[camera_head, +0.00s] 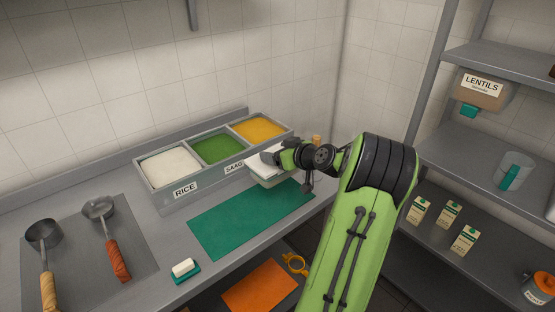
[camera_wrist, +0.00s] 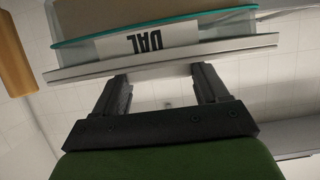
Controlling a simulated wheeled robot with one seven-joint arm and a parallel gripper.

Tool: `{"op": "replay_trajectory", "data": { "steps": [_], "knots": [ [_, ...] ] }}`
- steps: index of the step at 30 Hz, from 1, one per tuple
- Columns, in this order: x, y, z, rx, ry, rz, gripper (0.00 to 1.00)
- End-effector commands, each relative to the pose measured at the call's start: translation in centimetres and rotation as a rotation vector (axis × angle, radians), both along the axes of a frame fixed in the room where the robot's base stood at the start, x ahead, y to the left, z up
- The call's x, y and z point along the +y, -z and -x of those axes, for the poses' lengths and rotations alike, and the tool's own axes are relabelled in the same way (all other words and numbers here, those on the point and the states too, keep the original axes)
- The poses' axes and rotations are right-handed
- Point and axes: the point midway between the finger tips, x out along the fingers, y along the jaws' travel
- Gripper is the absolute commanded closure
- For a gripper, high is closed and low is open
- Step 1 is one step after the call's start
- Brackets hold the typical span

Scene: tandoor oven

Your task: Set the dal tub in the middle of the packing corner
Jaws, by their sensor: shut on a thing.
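My gripper (camera_head: 279,157) is shut on the pale dal tub (camera_head: 265,172), in front of the right end of the food bins. In the wrist view the tub (camera_wrist: 160,70) fills the top of the picture, with a "DAL" label upside down, a teal line and a pale rim. The fingers (camera_wrist: 160,82) meet its near rim. In the head view the gripper hides part of the tub, and I cannot tell if its base touches anything. A green mat (camera_head: 240,222) lies on the counter below and left. No marking names the packing corner.
Bins of rice (camera_head: 170,167), saag (camera_head: 218,149) and yellow food (camera_head: 259,129) stand behind. Two ladles (camera_head: 100,208) lie on a grey mat at left. A white block on a teal base (camera_head: 185,268) sits near the front edge. Shelves (camera_head: 470,155) stand at right.

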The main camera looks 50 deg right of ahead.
Motion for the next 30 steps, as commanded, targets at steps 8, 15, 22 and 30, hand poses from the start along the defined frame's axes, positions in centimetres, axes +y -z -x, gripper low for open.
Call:
{"op": "replay_trajectory", "data": {
  "steps": [8,15,22,30],
  "knots": [
    [0.0,-0.7,0.0,-0.004,-0.001,0.005,1.00],
    [0.0,-3.2,-0.1,-0.004,-0.001,0.006,1.00],
    [0.0,-5.3,0.0,-0.005,0.000,0.006,1.00],
    [0.0,-5.2,0.0,-0.004,0.000,0.004,1.00]
  ]
}}
